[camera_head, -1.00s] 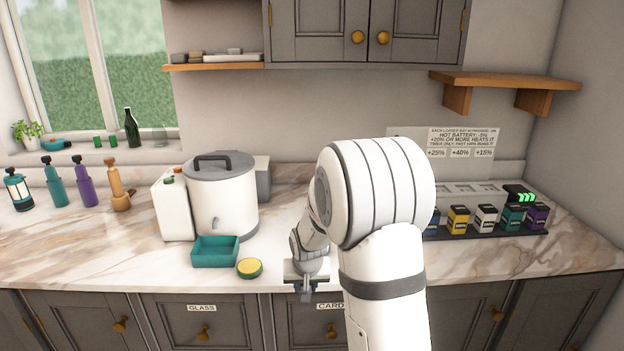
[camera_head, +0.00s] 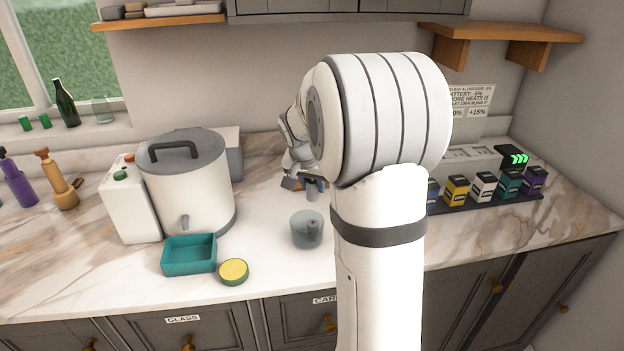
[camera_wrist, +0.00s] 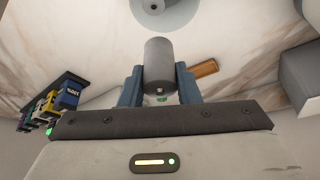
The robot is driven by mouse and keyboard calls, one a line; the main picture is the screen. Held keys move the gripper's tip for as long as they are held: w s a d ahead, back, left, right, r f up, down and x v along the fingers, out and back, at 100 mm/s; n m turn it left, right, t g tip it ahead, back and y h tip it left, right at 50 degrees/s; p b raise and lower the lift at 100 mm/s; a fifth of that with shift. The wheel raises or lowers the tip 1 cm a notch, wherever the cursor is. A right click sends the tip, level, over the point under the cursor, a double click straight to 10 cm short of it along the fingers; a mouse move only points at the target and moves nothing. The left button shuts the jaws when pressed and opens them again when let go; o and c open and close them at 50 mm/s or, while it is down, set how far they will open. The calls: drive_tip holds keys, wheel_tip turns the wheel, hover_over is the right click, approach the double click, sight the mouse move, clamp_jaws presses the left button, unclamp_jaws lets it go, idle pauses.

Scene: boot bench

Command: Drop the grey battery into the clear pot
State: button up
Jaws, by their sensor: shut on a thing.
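The grey battery (camera_wrist: 160,62) is a plain cylinder between the two blue fingers of my gripper (camera_wrist: 160,88) in the wrist view. My gripper is shut on it. In the head view my gripper (camera_head: 308,182) holds the grey battery (camera_head: 313,191) above the counter, just behind the clear pot as pictured. The clear pot (camera_head: 297,238) stands upright on the counter, with a grey cylindrical shape showing inside it. Part of the pot (camera_wrist: 180,18) also shows at the top edge of the wrist view, apart from the held battery.
Several coloured blocks stand in a dark rack (camera_head: 470,207) at right. My arm hides some of the counter.

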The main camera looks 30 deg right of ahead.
sight(313, 196)
wheel_tip(313, 196, down, 4)
drive_tip(key=shift+f+b, duration=0.1)
drive_tip(key=shift+b, duration=0.85)
drive_tip(key=o, duration=1.1)
drive_tip(key=b+v, duration=0.1)
drive_tip(key=v, duration=0.7)
